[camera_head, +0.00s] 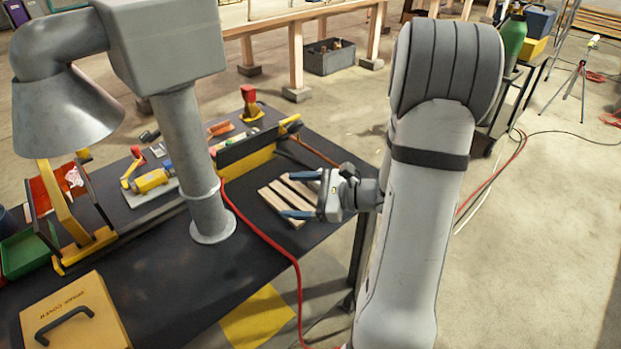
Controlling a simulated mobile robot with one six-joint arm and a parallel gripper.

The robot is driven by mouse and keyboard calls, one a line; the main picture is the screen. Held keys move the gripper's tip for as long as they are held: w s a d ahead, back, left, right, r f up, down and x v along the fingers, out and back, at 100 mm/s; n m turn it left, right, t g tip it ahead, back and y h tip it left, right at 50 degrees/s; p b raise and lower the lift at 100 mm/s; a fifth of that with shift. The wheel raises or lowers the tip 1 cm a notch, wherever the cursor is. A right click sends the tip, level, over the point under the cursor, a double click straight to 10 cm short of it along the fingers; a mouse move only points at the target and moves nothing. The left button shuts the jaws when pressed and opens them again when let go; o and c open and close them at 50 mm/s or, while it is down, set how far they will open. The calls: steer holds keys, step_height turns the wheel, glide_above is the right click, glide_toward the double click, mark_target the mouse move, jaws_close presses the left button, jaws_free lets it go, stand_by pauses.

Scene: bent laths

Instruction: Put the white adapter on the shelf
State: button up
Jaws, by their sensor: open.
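My gripper (287,195) is open over the right part of the dark table (262,243), its two blue fingers pointing left. The fingers overlap several pale wooden laths (287,203) in the picture; I cannot tell whether they touch them. I cannot pick out a white adapter for certain. No shelf is clearly recognisable either. My arm covers part of the right side of the view.
A grey column (190,150) with a lamp-like cone stands on the table. Left of the laths are a black and yellow fixture (246,150) and small tools. A red hose (268,250) crosses the table. A yellow cover box (75,315) is at front left.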

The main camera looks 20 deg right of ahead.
steer(key=w+d+f+m+t+h, duration=0.1)
steer(key=d+f+m+t+h, duration=0.1)
steer(key=d, duration=0.3)
steer(key=w+d+f+m+t+h+b, duration=0.1)
steer(key=d+f+m+t+h, duration=0.1)
steer(key=d+f+m+t, duration=0.1)
steer(key=w+d+f+m+t+h, duration=0.1)
steer(key=d+f+m+t+h, duration=0.1)
steer(key=d+m, duration=0.3)
steer(key=shift+w+d+f+t, duration=0.15)
steer(key=shift+d+f+t, duration=0.1)
steer(key=shift+d, duration=0.2)
steer(key=shift+w+d+f+t, duration=0.1)
steer(key=shift+d+f+t, duration=0.1)
steer(key=shift+d, duration=0.2)
steer(key=p+x, duration=0.1)
steer(key=x, duration=0.6)
steer(key=shift+w+a, duration=0.3)
steer(key=c, duration=1.2)
